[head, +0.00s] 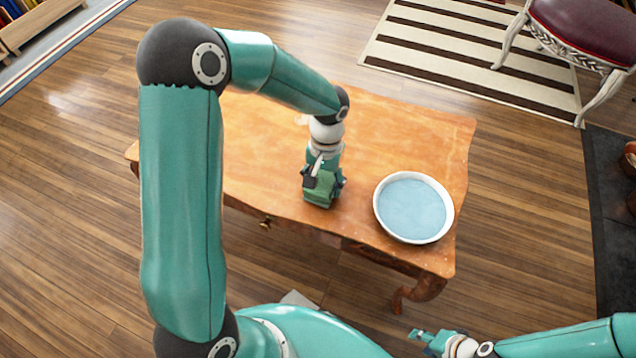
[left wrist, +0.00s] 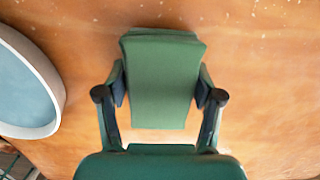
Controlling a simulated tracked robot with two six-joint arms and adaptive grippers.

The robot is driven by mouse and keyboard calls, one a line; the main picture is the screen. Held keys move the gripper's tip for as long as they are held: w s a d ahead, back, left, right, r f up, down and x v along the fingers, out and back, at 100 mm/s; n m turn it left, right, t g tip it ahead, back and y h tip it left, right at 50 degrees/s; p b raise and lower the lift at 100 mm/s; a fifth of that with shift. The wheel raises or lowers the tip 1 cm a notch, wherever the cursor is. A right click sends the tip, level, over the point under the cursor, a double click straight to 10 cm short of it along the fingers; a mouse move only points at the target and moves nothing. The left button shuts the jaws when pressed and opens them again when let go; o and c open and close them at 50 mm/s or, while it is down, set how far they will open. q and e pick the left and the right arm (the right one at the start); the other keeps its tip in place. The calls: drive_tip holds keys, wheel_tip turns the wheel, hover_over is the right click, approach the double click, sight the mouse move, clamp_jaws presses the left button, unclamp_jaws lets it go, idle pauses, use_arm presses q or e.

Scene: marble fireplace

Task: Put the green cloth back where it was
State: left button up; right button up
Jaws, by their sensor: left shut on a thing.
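The green cloth (head: 321,191) is a folded block at the front middle of the wooden table. In the left wrist view the cloth (left wrist: 162,82) sits between the two fingers. My left gripper (head: 322,185) is shut on it from above, one finger on each side. The left wrist view also shows the gripper (left wrist: 160,95). I cannot tell whether the cloth touches the tabletop. My right gripper (head: 422,337) is low at the bottom right, away from the table; its fingers are too small to read.
A white round basin (head: 379,211) with a blue inside stands to the right of the cloth on the wooden table (head: 262,150). The tabletop left of the cloth is mostly clear. A red-seated chair (head: 585,30) and striped rug (head: 440,62) lie beyond.

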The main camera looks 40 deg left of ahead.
sight(324, 175)
use_arm(q)
drive_tip(key=shift+f, duration=0.45)
drive_tip(key=shift+f, duration=0.15)
drive_tip(key=o, duration=1.1)
drive_tip(key=r+p, duration=0.1)
drive_tip(key=r, duration=0.3)
drive_tip(key=w+r+p, duration=0.1)
drive_tip(key=r, duration=0.3)
drive_tip(key=r+p, duration=0.2)
drive_tip(key=r, duration=0.2)
drive_tip(key=shift+w+a+r, duration=0.15)
drive_tip(key=shift+w, duration=0.05)
